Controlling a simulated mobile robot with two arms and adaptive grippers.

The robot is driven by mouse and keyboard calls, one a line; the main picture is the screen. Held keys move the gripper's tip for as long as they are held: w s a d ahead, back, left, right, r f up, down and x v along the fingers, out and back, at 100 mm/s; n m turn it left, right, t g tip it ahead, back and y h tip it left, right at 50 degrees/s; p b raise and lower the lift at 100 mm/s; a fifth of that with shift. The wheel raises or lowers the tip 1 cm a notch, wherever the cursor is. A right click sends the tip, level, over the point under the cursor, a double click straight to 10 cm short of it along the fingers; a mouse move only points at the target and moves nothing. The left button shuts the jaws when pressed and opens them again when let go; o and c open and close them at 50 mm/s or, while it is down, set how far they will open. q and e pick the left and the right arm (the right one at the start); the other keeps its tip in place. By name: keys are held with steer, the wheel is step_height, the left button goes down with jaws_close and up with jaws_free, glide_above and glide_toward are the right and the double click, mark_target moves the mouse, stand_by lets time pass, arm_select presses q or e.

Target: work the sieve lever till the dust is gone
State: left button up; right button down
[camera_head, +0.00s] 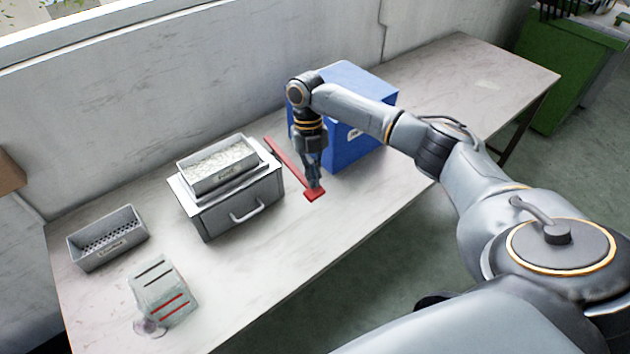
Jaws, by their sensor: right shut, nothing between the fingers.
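The sieve (234,198) is a grey metal box with a front handle, in the middle left of the table. A tray (217,165) of pale granules sits on top of it. The red lever (287,160) runs along the sieve's right side and ends in a flat red tip (314,195) toward the table's front. My right gripper (315,184) points down at the lever's tip and is shut with nothing between its fingers. It touches or nearly touches the tip; I cannot tell which. Dust among the granules is too small to make out. My left gripper is out of view.
A blue box (357,150) stands just right of the lever, behind my right arm. A grey perforated tray (108,238) and a pale box with dark and red stripes (163,292) are at the left. The table's right end (470,78) is clear. A green bin (570,70) stands beyond it.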

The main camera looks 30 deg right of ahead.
steer(key=shift+w+d+r, duration=0.15)
steer(key=shift+w+d, duration=0.05)
steer(key=shift+w, duration=0.35)
steer(key=shift+w+d+r, duration=0.15)
steer(key=shift+w, duration=0.35)
steer(key=v, duration=1.2)
steer(key=shift+s, duration=0.1)
stand_by(0.5)
